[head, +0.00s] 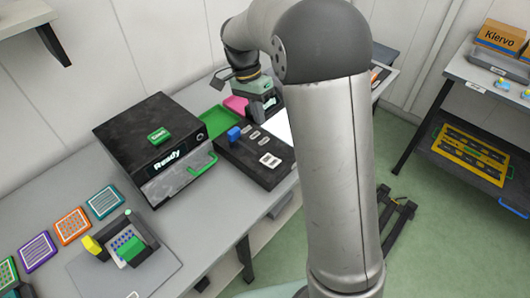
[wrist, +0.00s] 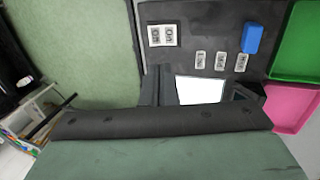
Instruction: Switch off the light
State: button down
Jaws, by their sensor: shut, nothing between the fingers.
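A black control box (head: 250,152) stands on the bench, with a blue block-like knob (head: 234,133) on its top, several small labels and a larger white label (head: 270,160). In the wrist view the blue knob (wrist: 251,38) stands up near the top right, beside the labels. A bright white panel (head: 280,128) lies at the box's far side and also shows in the wrist view (wrist: 200,89). My gripper (head: 267,106) is over the box's far end by the white panel, shut and empty. Its fingertips are hard to make out, so contact is unclear.
A black machine (head: 150,130) reading "Ready", with a green handle, stands left of the control box. A green tray (head: 217,121) and a pink tray (head: 236,105) lie behind. Coloured racks (head: 72,226) and a small holder (head: 124,243) are at front left. A side shelf (head: 475,85) stands right.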

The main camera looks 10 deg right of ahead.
aim_at(274, 163)
jog(key=shift+s+d+r+b, duration=0.15)
jog(key=shift+s+d+b, duration=0.05)
jog(key=shift+b, duration=0.4)
jog(key=x, duration=0.7)
jog(key=p+x, duration=0.1)
jog(key=x, duration=0.6)
jog(key=shift+s+d, duration=0.2)
jog(key=shift+s, duration=0.05)
